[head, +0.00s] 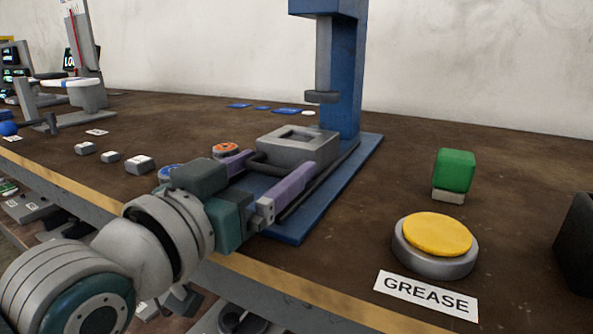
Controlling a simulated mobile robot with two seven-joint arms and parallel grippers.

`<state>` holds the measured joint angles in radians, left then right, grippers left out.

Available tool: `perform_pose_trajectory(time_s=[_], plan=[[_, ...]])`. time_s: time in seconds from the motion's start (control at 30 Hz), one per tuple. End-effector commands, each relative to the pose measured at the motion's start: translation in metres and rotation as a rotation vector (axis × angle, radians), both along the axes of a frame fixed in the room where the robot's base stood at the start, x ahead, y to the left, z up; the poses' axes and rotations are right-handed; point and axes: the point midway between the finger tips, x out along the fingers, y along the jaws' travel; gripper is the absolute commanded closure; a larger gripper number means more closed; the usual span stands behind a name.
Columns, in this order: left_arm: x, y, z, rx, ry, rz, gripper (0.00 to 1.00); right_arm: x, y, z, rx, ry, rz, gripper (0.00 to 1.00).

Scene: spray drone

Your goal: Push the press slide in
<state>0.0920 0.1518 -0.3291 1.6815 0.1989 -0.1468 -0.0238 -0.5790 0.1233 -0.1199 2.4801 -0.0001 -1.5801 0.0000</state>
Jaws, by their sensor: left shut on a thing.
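The press slide (297,148) is a grey block with a square recess, on the blue base of the press (343,70). A dark handle (262,163) sticks out of its front. The slide sits in front of the blue column, with the press ram (322,96) hanging above and just behind it. My left gripper (276,170) has its purple fingers on either side of the handle and is shut on it. The fingers partly hide the handle and the slide's lower front. My right gripper is out of view.
A yellow-topped grease pot (437,238) with a GREASE label (426,296) stands at the right front. A green block (455,171) stands behind it. Orange (225,150) and blue (168,172) round pieces lie left of the press. Small grey blocks (139,164) lie farther left.

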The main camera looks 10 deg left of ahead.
Motion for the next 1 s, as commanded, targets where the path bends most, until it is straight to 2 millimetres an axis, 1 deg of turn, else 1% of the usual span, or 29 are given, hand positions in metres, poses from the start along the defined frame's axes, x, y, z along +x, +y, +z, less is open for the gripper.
perform_pose_trajectory(time_s=[0.03, 0.07, 0.1, 0.13, 0.37, 0.47, 0.57, 0.8, 0.9, 1.0], plan=[[0.0, 0.0, -0.001, 0.0, 0.005, 0.0, 1.0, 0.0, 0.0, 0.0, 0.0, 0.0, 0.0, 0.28], [0.0, 0.0, -0.001, 0.001, 0.005, 0.0, 0.07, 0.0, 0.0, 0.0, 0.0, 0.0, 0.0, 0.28], [0.0, 0.0, -0.001, 0.001, 0.005, 0.0, 0.03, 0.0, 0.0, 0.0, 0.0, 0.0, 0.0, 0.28], [0.0, 0.0, -0.001, 0.0, 0.004, 0.0, 0.0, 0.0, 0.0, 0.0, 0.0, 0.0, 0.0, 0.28], [-0.001, 0.0, -0.001, 0.001, 0.002, 0.0, 0.0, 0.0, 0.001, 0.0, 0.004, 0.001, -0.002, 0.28], [-0.006, 0.002, 0.0, 0.001, 0.003, 0.0, 0.0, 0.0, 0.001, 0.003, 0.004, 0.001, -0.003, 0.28], [-0.019, 0.007, 0.0, 0.002, 0.005, 0.0, 0.0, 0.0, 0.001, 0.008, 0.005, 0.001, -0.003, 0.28], [-0.063, 0.023, 0.0, 0.002, 0.006, 0.0, 0.0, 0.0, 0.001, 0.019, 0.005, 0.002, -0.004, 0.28], [-0.077, 0.028, 0.0, 0.002, 0.006, 0.0, 0.0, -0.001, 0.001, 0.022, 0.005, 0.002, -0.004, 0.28], [-0.087, 0.032, 0.0, 0.001, 0.005, 0.0, 0.0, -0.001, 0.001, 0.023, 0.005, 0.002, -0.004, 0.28]])
